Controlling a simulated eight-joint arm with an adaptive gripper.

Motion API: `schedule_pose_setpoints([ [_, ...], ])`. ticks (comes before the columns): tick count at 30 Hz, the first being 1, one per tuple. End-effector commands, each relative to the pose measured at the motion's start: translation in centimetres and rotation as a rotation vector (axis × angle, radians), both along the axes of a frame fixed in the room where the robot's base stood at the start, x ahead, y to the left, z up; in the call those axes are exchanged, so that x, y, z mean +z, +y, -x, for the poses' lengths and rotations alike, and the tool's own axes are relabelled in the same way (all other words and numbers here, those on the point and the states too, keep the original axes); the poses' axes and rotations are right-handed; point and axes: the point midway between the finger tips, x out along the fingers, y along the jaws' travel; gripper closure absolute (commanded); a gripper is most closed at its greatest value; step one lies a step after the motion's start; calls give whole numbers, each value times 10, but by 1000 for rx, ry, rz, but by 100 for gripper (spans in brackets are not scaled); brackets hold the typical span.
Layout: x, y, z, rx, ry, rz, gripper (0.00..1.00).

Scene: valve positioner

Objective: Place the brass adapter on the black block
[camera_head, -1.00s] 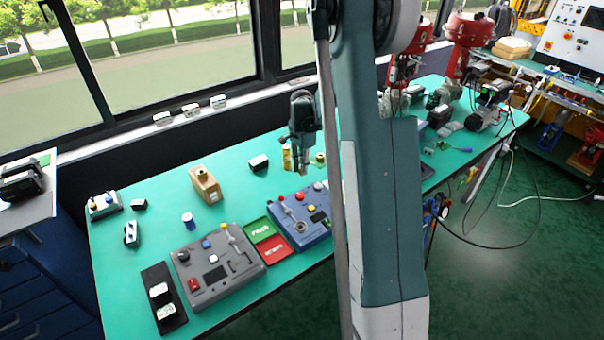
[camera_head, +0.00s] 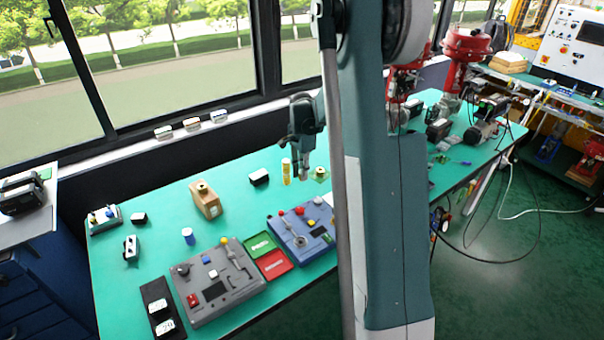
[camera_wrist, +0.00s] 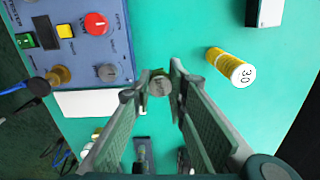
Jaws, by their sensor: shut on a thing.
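My gripper (camera_wrist: 160,82) is shut on a small, round, dull brass-grey piece, apparently the brass adapter (camera_wrist: 160,87), between its fingertips over the green table. In the head view my gripper (camera_head: 304,177) hangs over the table just right of a yellow cylinder; the held piece is too small to make out there. A black block (camera_head: 259,177) stands on the table left of the gripper. A dark block with a pale top (camera_wrist: 265,12), probably the same one, is at the wrist view's upper right, apart from the fingers.
The yellow cylinder marked 30 (camera_wrist: 231,68) stands close to the gripper. A blue control panel (camera_head: 301,227), a grey panel (camera_head: 217,283) and a wooden block (camera_head: 206,200) are nearby. Another small black block (camera_head: 139,218) is farther left.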

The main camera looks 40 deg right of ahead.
Motion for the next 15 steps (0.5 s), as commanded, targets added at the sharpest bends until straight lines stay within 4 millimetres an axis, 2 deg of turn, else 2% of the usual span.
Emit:
schedule_pose_setpoints([
  [8, 3, 2, -9, -5, 0, 0, 96],
  [11, 6, 6, -20, -14, 0, 0, 96],
  [15, 14, 16, -46, -33, 0, 0, 96],
])
